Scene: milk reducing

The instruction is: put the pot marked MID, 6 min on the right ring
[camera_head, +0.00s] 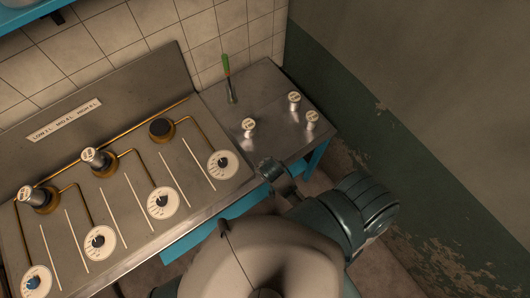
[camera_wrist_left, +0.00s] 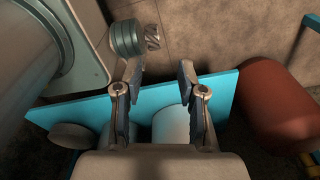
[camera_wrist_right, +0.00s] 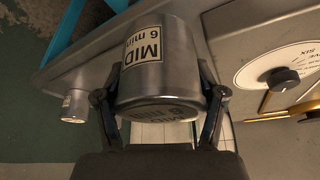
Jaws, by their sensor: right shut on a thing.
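The pot marked MID, 6 min (camera_wrist_right: 160,62) is a metal cylinder with a black-on-white label, large in the right wrist view. My right gripper (camera_wrist_right: 160,105) is shut on it, one finger on each side. In the head view my right gripper (camera_head: 277,175) is at the front edge between stove and side table; I cannot make out the held pot there. The right ring (camera_head: 161,129) is dark and bare, at the far right of the stove (camera_head: 130,195). My left gripper (camera_wrist_left: 160,95) is open and empty in the left wrist view.
Pots stand on the ring to the left (camera_head: 94,157) and the far-left ring (camera_head: 36,196). Several dials line the stove front, one at right (camera_head: 222,165). The side table (camera_head: 270,90) holds small pots (camera_head: 249,127) and a green-handled tool (camera_head: 227,75). Gold pipes edge the rings.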

